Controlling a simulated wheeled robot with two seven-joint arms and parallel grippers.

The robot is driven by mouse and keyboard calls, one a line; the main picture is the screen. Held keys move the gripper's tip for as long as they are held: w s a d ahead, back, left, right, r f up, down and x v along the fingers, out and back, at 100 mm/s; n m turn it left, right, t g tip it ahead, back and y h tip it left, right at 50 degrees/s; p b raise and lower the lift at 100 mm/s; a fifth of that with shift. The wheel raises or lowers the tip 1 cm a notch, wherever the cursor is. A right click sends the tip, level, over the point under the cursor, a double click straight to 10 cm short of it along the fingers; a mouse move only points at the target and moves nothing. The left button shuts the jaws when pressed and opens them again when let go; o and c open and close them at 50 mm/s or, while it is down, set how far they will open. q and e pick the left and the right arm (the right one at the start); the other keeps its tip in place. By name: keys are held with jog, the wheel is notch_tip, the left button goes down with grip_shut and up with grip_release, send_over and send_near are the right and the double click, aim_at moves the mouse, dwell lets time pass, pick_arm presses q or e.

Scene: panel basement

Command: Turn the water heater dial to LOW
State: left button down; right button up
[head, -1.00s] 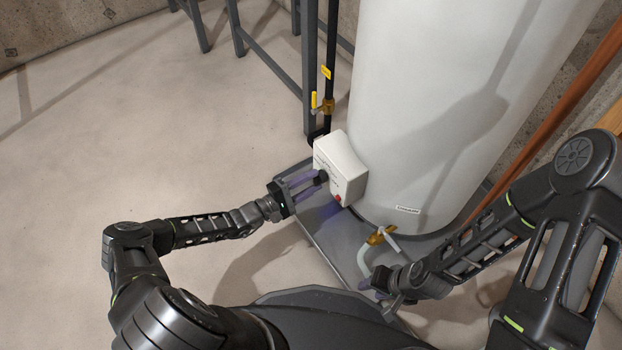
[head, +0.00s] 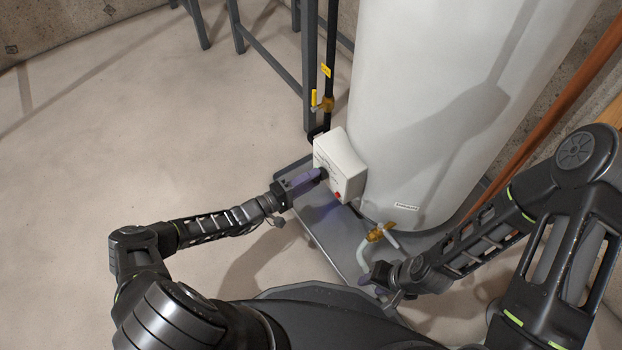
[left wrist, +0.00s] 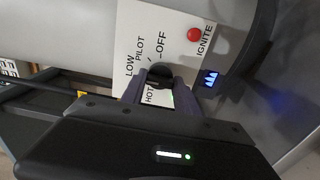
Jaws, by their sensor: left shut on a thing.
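The white control box (head: 342,160) sits low on the front of the water heater (head: 420,110). In the left wrist view its panel (left wrist: 178,30) carries the words LOW, PILOT, OFF, HOT and IGNITE. The black dial (left wrist: 160,73) lies between the purple fingers of my left gripper (left wrist: 160,88), which is shut on it. In the head view my left gripper (head: 318,175) meets the box face from the left and hides most of the dial. I cannot tell which mark the dial points to. My right gripper (head: 376,279) is low near the drain valve; its jaw opening is unclear.
A red ignite button (left wrist: 194,35) is beside the dial. A brass drain valve (head: 376,233) with a pale hose is below the box. A yellow-handled gas valve (head: 316,101) is on the black pipe behind. The floor at left is clear.

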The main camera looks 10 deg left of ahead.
pick_arm(q)
jog(key=c, duration=0.9)
grip_release()
jog(key=shift+p+v, duration=0.95)
jog(key=shift+v, duration=2.95)
